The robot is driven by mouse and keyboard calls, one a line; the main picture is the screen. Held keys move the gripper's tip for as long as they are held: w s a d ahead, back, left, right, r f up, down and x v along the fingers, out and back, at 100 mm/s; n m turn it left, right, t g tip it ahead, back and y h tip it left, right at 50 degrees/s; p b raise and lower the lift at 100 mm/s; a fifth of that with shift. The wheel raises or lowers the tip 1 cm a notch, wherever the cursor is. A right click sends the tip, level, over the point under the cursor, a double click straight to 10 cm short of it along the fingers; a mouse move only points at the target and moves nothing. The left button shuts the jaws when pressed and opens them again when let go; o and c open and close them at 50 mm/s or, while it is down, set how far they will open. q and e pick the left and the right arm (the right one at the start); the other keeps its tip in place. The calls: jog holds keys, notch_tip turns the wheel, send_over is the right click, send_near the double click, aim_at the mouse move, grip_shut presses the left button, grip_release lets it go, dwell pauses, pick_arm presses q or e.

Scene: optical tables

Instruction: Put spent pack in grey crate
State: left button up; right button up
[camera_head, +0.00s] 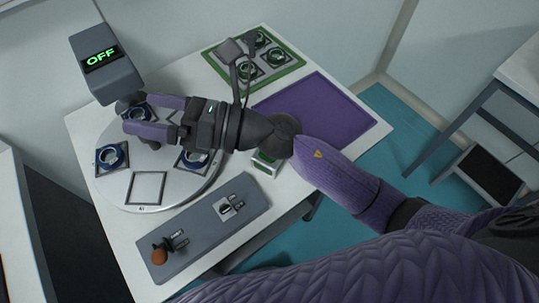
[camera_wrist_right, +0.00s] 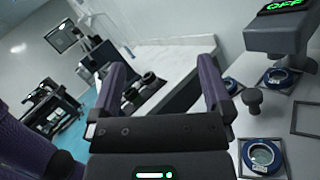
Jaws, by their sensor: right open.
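Several blue-ringed units sit in square frames on the round grey turntable (camera_head: 125,198): one at its left (camera_head: 111,156) and one near my right wrist (camera_head: 194,159). I cannot tell which, if any, is the spent pack. My right gripper (camera_head: 138,113) is open above the turntable's far side, its two purple fingers apart near another blue-ringed unit. In the right wrist view the fingers (camera_wrist_right: 163,66) are wide apart with nothing held between them. Blue-ringed units (camera_wrist_right: 262,156) show to their right. I cannot make out a grey crate with certainty. My left gripper is out of view.
A grey device reading OFF (camera_head: 102,62) overhangs the turntable. An empty square frame (camera_head: 147,188) lies on it. A green-edged tray (camera_head: 285,79) with several round units, a purple mat (camera_head: 320,115) and a grey control panel (camera_head: 200,230) occupy the table. Another table stands at right.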

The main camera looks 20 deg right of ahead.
notch_tip(320, 180, down, 6)
jog(key=s+a+f+n+g+h, duration=0.15)
jog(key=n+g+h, duration=0.25)
jog(key=n+g, duration=0.45)
jog(key=n+h, duration=0.8)
jog(key=h, duration=0.3)
send_over(270, 167)
jog(key=w+a, duration=0.1)
jog(key=a, duration=0.5)
jog(key=shift+t, duration=0.35)
notch_tip(270, 167, down, 7)
jog(key=shift+w+d+f, duration=0.1)
jog(key=shift+w, duration=0.05)
jog(key=d+h, duration=0.1)
jog(key=d, duration=0.1)
jog(key=w+d+h, duration=0.1)
jog(key=d, duration=0.1)
jog(key=d+n+h, duration=0.1)
jog(key=d+h, duration=0.1)
jog(key=shift+w+d+f, duration=0.1)
jog(key=shift+w+f, duration=0.15)
jog(key=shift+w, duration=0.1)
jog(key=f, duration=0.3)
jog(key=f+b, duration=0.1)
jog(key=f, duration=0.2)
jog(key=f+b, duration=0.1)
jog(key=f, duration=0.2)
jog(key=shift+w+d+f, duration=0.1)
jog(key=shift+d+f, duration=0.15)
jog(key=shift+d, duration=0.05)
